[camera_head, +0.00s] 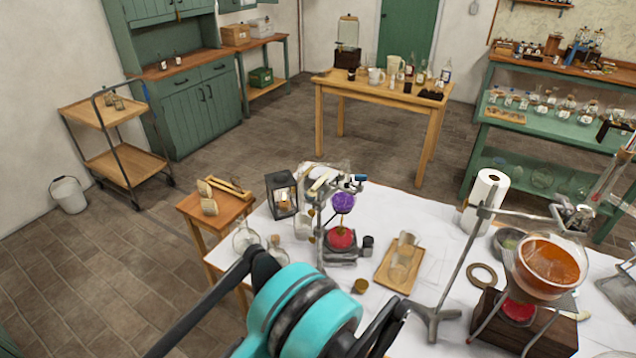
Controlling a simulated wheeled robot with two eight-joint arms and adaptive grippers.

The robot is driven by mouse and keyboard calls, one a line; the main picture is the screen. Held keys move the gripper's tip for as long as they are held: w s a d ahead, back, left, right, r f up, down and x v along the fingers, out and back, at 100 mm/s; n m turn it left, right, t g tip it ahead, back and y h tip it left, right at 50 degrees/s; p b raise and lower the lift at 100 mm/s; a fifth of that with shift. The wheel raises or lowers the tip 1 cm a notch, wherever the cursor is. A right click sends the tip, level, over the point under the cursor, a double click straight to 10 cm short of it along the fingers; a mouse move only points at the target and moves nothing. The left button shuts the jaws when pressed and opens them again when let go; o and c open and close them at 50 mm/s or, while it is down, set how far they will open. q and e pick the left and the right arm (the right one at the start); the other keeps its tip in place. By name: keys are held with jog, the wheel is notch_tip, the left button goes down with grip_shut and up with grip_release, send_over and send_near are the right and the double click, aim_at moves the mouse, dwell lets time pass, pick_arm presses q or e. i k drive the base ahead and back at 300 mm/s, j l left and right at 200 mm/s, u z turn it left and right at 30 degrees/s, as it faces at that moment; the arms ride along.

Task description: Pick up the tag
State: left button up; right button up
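I cannot pick out the tag for certain at this size. Small pale pieces (209,206) lie on the small wooden side table (222,212) left of the white-covered table, but I cannot tell whether one of them is a tag. A teal and black part of my own arm fills the bottom middle and hides the near part of the white-covered table (262,221). No fingertips of either gripper show.
A metal stand with a purple ball (343,202), a black lantern (282,195), a wooden tray (387,279), a paper roll (484,203) and an orange-filled flask (551,266) crowd the white table. A wheeled cart (122,165) and bucket (69,195) stand left. The middle floor is clear.

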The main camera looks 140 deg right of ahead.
aim_at(236, 188)
jog(key=z, duration=4.05)
jog(key=i+j+z, duration=0.1)
jog(key=i+j, duration=0.65)
jog(key=i+j+z, duration=0.15)
jog(key=i+j, duration=0.65)
jog(key=i+j+z, duration=0.15)
jog(key=i+j, duration=0.6)
jog(key=j, duration=0.25)
jog(key=i+j+z, duration=0.15)
jog(key=i+j, duration=0.2)
jog(key=j, duration=0.1)
